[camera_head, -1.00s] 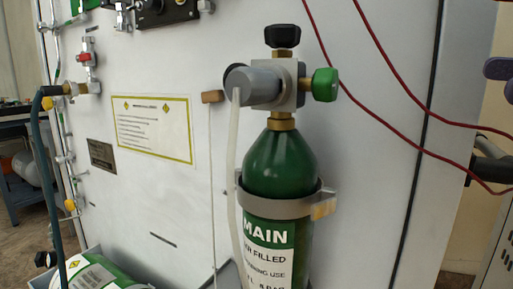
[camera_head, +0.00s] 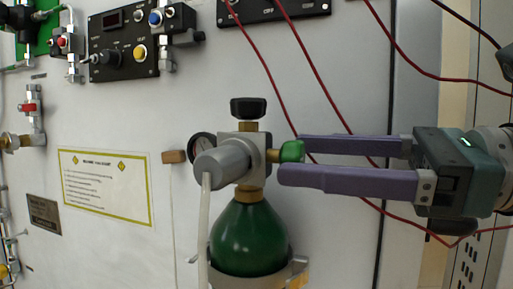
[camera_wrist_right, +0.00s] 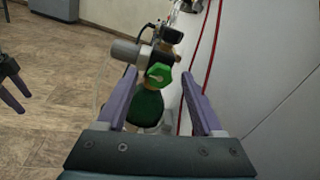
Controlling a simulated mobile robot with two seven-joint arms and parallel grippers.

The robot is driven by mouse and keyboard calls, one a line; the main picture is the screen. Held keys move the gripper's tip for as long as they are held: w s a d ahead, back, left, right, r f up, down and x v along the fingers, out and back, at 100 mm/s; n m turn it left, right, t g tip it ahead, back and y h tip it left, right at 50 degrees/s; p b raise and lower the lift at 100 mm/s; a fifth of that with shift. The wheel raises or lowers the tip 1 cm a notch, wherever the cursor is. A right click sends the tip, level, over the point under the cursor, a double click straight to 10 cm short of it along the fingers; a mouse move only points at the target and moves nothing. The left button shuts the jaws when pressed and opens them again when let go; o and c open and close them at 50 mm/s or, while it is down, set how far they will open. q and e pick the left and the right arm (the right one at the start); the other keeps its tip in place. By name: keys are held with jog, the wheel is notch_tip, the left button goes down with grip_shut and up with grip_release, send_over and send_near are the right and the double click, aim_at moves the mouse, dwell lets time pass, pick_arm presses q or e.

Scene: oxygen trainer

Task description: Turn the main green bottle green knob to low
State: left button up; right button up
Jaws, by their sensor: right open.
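The main green bottle (camera_head: 250,240) stands upright against the white panel, with a grey valve block on top. The green knob (camera_head: 291,151) sticks out to the right of that block. My right gripper (camera_head: 292,160) comes in from the right, open, with its purple fingertips at the knob, one above and one below in the picture. In the right wrist view the green hexagonal knob (camera_wrist_right: 159,75) lies between the two open fingers, with visible gaps. Part of my left gripper (camera_wrist_right: 14,88) shows at the left edge of that view; its opening is unclear.
A black knob (camera_head: 248,108) tops the valve, and a grey cylinder (camera_head: 222,160) with a pale hose sits at its left. A gauge (camera_head: 203,145) is behind it. Red cables (camera_head: 320,75) hang across the panel near my right fingers. Control boxes (camera_head: 125,42) are at upper left.

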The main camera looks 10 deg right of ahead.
grip_shut()
dwell(0.6)
